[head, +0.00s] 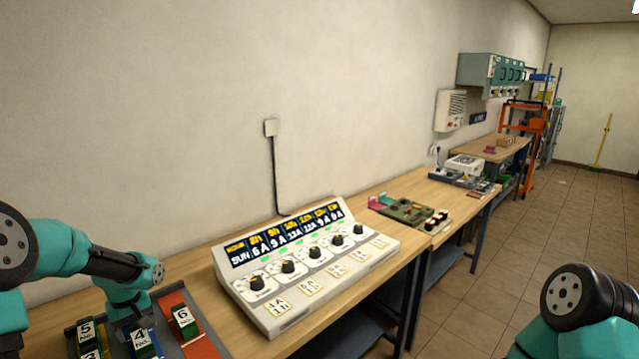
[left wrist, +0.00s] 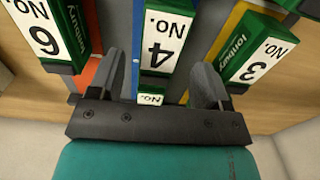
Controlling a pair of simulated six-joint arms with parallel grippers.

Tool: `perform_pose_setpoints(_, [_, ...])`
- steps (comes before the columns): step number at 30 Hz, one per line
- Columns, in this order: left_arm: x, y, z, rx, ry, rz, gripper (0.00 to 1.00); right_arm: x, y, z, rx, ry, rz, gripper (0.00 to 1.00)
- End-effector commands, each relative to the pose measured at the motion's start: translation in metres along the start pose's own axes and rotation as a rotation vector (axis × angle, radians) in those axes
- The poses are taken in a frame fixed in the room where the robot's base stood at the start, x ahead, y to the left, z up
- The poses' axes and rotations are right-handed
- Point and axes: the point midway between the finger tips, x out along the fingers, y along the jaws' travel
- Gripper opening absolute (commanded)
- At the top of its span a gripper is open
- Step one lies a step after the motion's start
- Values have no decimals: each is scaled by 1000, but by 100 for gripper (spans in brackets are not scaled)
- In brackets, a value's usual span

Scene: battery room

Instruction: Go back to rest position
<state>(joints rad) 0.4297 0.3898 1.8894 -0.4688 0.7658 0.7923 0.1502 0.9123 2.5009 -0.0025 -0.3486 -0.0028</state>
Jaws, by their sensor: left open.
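My left gripper (head: 137,318) points down over the numbered batteries at the lower left of the head view. In the left wrist view its two fingers (left wrist: 157,68) are open, one on each side of the green battery No. 4 (left wrist: 160,42), with gaps visible. Battery No. 4 (head: 145,348) stands in the blue lane of a tray (head: 203,346). Battery No. 6 (head: 184,318) is in the red lane to its right; No. 5 (head: 86,328) and No. 3 (head: 91,354) are to its left. My right arm shows at the lower right; its gripper is out of view.
A white charger panel (head: 300,262) with several knobs and displays stands on the wooden bench right of the tray. A green board (head: 405,210) and a white device (head: 464,165) lie farther along the benches. The tiled floor (head: 470,310) at the right is clear.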

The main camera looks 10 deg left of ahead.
Motion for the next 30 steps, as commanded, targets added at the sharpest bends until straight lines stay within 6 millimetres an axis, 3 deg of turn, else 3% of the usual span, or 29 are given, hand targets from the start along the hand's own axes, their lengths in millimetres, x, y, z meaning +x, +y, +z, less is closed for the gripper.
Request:
perform_pose_setpoints(6, [34,-1,0,0,-3,-1,71,0,0,0,0,0,0,71])
perform_pose_setpoints(12, [50,0,0,0,0,1,71,0,0,0,0,0,0,71])
perform_pose_setpoints(30, [46,0,0,-1,1,2,71,0,0,0,0,0,0,71])
